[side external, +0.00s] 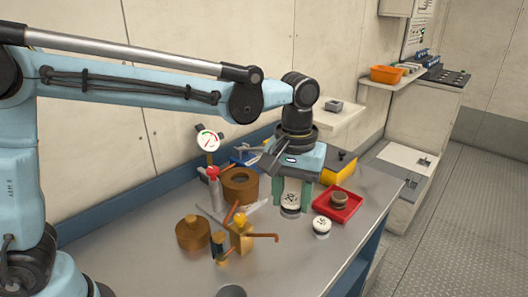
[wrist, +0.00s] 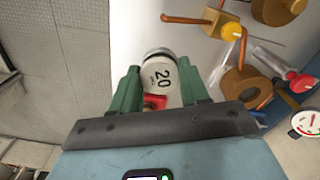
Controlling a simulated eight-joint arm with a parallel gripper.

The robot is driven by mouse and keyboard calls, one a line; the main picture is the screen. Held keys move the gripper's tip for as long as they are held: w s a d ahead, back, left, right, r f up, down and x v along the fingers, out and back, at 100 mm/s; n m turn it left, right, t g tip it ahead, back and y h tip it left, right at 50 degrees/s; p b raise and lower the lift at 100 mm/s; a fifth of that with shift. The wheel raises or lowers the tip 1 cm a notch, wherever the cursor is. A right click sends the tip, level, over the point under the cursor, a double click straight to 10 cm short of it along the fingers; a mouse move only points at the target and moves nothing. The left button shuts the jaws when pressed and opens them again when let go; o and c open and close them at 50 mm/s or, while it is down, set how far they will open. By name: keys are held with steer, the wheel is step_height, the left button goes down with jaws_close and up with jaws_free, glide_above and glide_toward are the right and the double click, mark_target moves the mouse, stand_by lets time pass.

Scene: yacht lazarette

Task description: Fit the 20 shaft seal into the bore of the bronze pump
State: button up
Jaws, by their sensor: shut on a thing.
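The 20 shaft seal (side external: 290,199) is a pale disc with a dark "20" on its face. My gripper (side external: 291,205) is shut on it, with a green finger on either side. The wrist view also shows the seal (wrist: 159,74) between the fingers (wrist: 160,80), its number facing the camera. The bronze pump (side external: 241,187) stands on the bench left of my gripper, its round bore open upward. In the wrist view the pump (wrist: 241,84) is to the right of the seal, clearly apart from it. The gap between seal and bench is hard to judge.
A second pale disc (side external: 321,226) lies on the bench, its mark too small to read. A red tray (side external: 352,203) holds a brown round part. A red-capped bottle (side external: 215,190), dial gauge (side external: 208,140), brass valve (side external: 240,238) and bronze round body (side external: 192,234) crowd around the pump.

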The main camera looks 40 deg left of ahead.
steer(key=w+a+r+n, duration=0.3)
steer(key=a+n, duration=0.1)
steer(key=a, duration=0.7)
glide_above(240, 181)
steer(key=shift+n, duration=0.3)
steer(key=f, duration=0.6)
steer(key=shift+s+d+f, duration=0.1)
steer(key=shift+d, duration=0.2)
steer(key=shift+a+f, duration=0.25)
steer(key=shift+f, duration=1.95)
steer(key=shift+f, duration=0.35)
